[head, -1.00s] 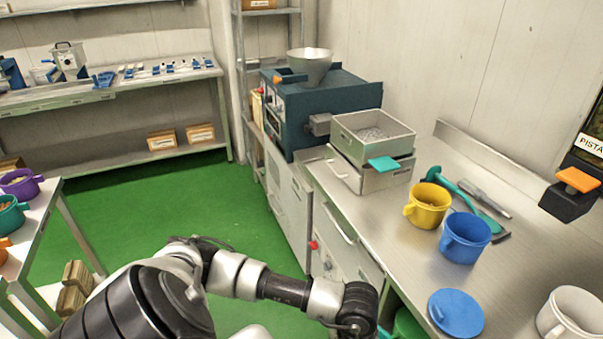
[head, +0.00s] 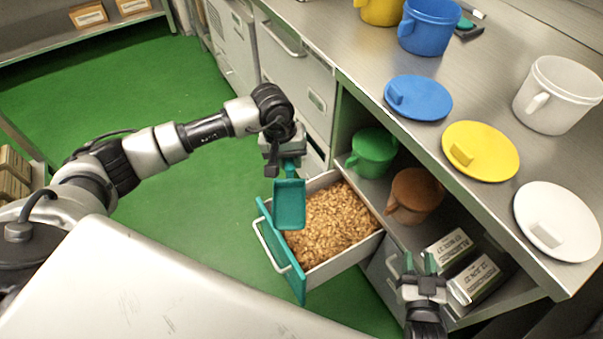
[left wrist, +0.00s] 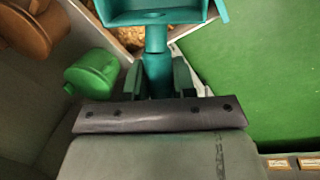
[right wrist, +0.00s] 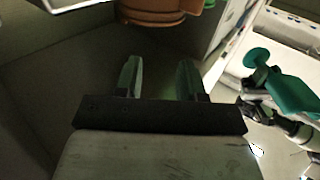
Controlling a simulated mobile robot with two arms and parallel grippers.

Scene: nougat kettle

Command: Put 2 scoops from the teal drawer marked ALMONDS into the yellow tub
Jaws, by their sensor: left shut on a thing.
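The teal drawer (head: 281,252) is pulled open below the counter and filled with brown almonds (head: 330,220); its marking is not readable. My left gripper (head: 287,165) is shut on the handle of a teal scoop (head: 289,205), whose bowl hangs over the drawer's left part and looks empty. The scoop shows in the left wrist view (left wrist: 155,12) and right wrist view (right wrist: 290,92). The yellow tub (head: 381,10) stands on the counter, cut off by the top edge. My right gripper (head: 420,265) is open and empty, near the lower shelf.
A blue tub (head: 428,28), a white tub (head: 560,95) and blue (head: 418,98), yellow (head: 480,150) and white lids (head: 557,221) are on the counter. The shelf beneath holds a green tub (head: 373,152), a brown tub (head: 414,193) and cartons (head: 473,279). Green floor lies open left.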

